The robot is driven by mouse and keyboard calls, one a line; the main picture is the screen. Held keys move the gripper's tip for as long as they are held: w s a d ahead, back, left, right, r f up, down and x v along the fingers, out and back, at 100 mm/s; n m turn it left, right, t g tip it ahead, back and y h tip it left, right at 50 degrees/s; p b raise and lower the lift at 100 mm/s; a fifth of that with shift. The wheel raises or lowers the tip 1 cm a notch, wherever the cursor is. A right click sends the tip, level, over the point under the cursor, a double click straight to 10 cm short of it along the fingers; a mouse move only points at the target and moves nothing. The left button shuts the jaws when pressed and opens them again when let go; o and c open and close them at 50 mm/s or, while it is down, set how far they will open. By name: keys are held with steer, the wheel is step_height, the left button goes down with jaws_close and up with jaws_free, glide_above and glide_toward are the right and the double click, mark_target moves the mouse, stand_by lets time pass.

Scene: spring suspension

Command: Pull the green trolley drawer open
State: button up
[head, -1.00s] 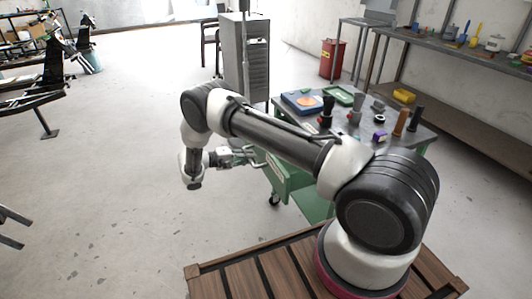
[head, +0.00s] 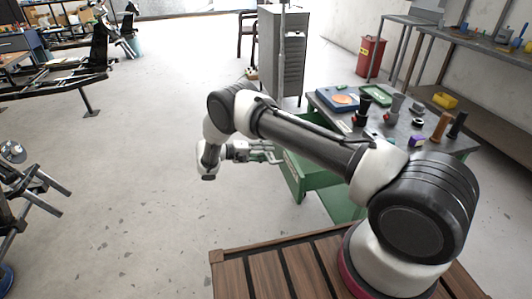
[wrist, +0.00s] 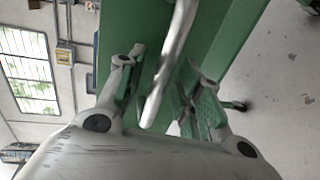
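The green trolley (head: 345,207) stands right of centre in the head view, with a grey top. Its green drawer (head: 292,180) faces left and appears to stand out from under the top; how far is hard to tell, since my arm covers part of it. My gripper (head: 273,153) is at the drawer's upper front edge. In the wrist view, a shiny metal bar handle (wrist: 168,70) runs between the two fingers of my gripper (wrist: 168,100) in front of the green panel (wrist: 225,30). The fingers are apart, with gaps visible beside the bar.
The trolley top (head: 395,125) carries several tools and small parts, a blue box and a green tray. A grey cabinet (head: 283,55) and a red bin (head: 370,57) stand behind. A workbench (head: 470,45) lines the right wall. The floor (head: 150,130) left of my gripper is clear.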

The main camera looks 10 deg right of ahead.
steer(key=v, duration=1.2)
stand_by(0.3)
